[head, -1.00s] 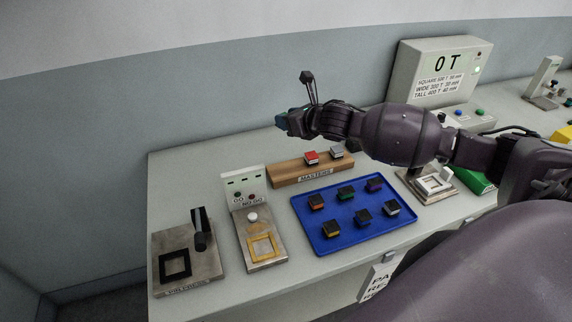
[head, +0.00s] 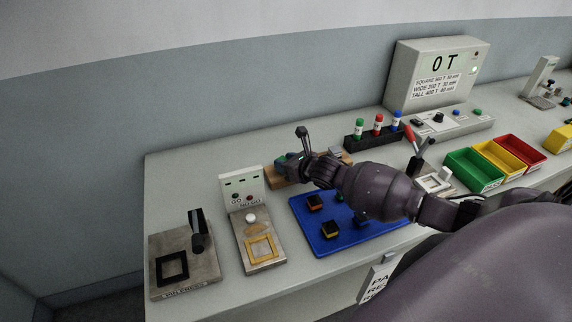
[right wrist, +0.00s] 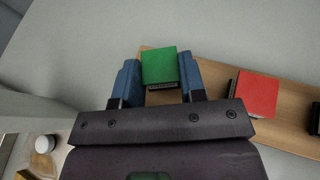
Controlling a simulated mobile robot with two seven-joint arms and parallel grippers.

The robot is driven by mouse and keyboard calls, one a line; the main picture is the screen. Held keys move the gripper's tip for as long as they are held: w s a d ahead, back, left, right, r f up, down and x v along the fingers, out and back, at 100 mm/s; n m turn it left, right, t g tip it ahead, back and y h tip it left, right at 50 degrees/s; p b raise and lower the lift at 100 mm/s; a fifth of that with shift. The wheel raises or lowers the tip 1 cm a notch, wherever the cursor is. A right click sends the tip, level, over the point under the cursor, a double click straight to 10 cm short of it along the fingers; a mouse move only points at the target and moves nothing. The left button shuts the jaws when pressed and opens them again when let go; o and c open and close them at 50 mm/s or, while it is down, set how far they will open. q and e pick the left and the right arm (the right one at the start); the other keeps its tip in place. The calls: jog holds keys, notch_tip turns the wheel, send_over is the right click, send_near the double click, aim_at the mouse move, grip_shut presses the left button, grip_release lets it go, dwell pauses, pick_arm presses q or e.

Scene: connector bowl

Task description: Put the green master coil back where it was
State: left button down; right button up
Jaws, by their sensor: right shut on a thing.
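The green master coil (right wrist: 159,66) shows in the right wrist view between the two blue fingers of my right gripper (right wrist: 158,82), which is shut on it. It is over the left end of the wooden masters block (right wrist: 212,75); I cannot tell whether it touches the wood. The red master coil (right wrist: 257,94) sits on the block to its right. In the head view my right gripper (head: 281,162) is at the block's left end, and my forearm hides most of the block (head: 283,181). My left gripper is not in view.
The blue tray (head: 322,244) with several dark-topped coils lies just in front, partly under my forearm. The go/no-go box (head: 240,184) stands left of the block. A pin press (head: 185,262) is at the far left. The bench behind the block is clear.

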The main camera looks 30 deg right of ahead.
jog(key=shift+f, duration=0.3)
jog(key=o, duration=1)
jog(key=shift+f, duration=0.1)
